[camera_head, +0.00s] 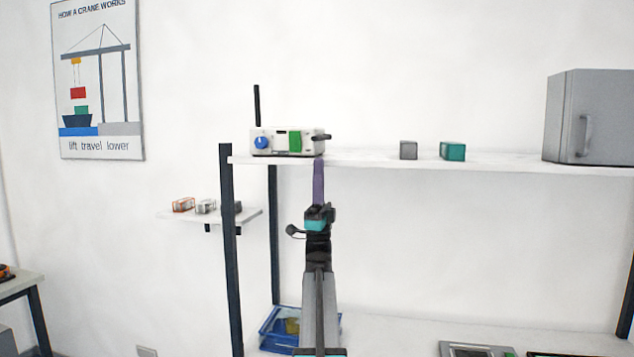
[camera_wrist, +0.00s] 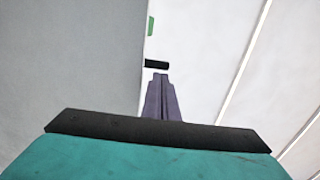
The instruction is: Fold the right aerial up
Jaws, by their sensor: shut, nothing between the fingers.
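A white box (camera_head: 273,142) with a blue knob and a green panel stands at the left end of the upper shelf. Its left aerial (camera_head: 257,105) is black and upright. Its right aerial (camera_head: 321,137) is a short dark rod sticking out from the box's right side, not upright. It also shows in the wrist view as a black rod (camera_wrist: 157,64). My gripper (camera_head: 318,163) has purple fingers, shut and empty, pointing up just below the right aerial. In the wrist view the fingertips (camera_wrist: 160,76) are close under the rod; I cannot tell whether they touch.
The upper shelf (camera_head: 370,158) edge is right beside my fingers. A grey block (camera_head: 408,150), a teal block (camera_head: 453,151) and a grey cabinet (camera_head: 590,117) stand further right. A small side shelf (camera_head: 250,215) is left. The space below the upper shelf is mostly clear.

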